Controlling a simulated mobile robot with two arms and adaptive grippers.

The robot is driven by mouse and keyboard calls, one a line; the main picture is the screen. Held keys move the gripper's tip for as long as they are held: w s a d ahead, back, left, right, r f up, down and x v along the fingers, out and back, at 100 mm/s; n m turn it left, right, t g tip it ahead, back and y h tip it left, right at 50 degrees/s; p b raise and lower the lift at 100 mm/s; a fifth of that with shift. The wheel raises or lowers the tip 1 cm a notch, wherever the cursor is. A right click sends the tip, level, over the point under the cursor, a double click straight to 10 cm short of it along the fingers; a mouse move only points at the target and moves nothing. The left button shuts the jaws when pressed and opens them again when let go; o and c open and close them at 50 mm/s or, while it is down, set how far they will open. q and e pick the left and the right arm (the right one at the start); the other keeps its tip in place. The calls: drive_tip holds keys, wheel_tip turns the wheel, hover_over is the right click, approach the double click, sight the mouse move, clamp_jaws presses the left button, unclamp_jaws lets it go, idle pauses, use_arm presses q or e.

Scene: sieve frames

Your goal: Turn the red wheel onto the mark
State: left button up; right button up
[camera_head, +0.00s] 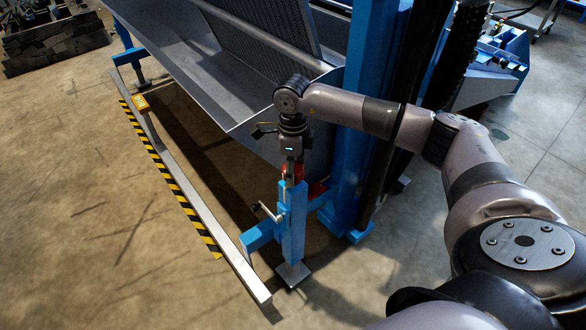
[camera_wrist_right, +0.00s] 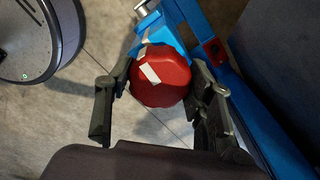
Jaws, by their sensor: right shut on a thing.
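The red wheel (camera_wrist_right: 172,93) has a scalloped rim and a white stripe (camera_wrist_right: 150,72) on its face, pointing to the upper left in the wrist view. It sits on top of the blue post (camera_head: 292,225). My right gripper (camera_wrist_right: 162,80) is shut on the wheel, one finger on each side of its rim. In the head view this gripper (camera_head: 291,167) comes down over the post from above and mostly hides the wheel. My left gripper is not in view.
A grey sieve trough (camera_head: 200,75) and a blue upright (camera_head: 365,110) stand close to my right arm. A metal bar with yellow-black striping (camera_head: 185,205) runs along the floor at left. A crank handle (camera_head: 270,212) sticks out from the post. Open floor (camera_head: 80,220) lies left.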

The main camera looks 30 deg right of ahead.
drive_tip(key=shift+n, duration=0.4)
drive_tip(key=o, duration=0.9)
drive_tip(key=shift+o, duration=1.3)
wheel_tip(320, 180, up, 12)
